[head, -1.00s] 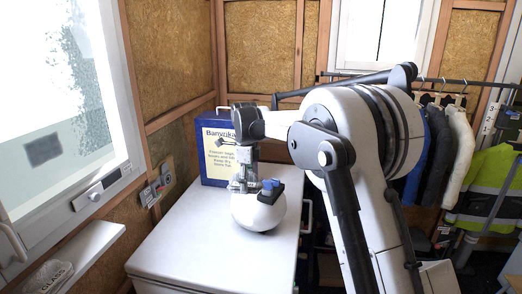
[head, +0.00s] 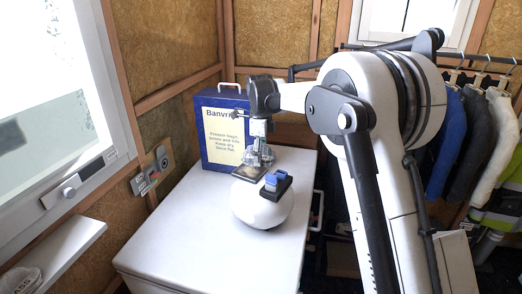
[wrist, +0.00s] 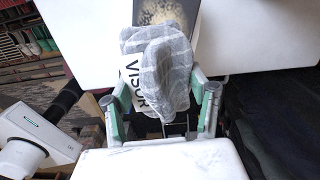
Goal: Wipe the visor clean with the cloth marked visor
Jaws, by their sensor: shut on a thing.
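A grey cloth (wrist: 165,70) with a white label reading VISOR hangs in my gripper (wrist: 162,100) in the wrist view. The green-lined fingers are shut on it from both sides. A dark panel with a pale brown smudge (wrist: 162,8), apparently the visor, lies beyond the cloth, partly hidden by it. In the head view the dark panel (head: 249,173) sits at the far side of a white rounded helmet (head: 256,210). My gripper (head: 259,158) is just behind and above the panel; contact cannot be told.
The helmet stands on a white top (head: 190,250) and carries a blue block (head: 276,182) on a black mount. A blue box (head: 222,128) stands behind. A shelf (head: 62,252) is at left, with a cloth bundle (head: 20,281). Hanging clothes (head: 470,135) are at right. The front top is clear.

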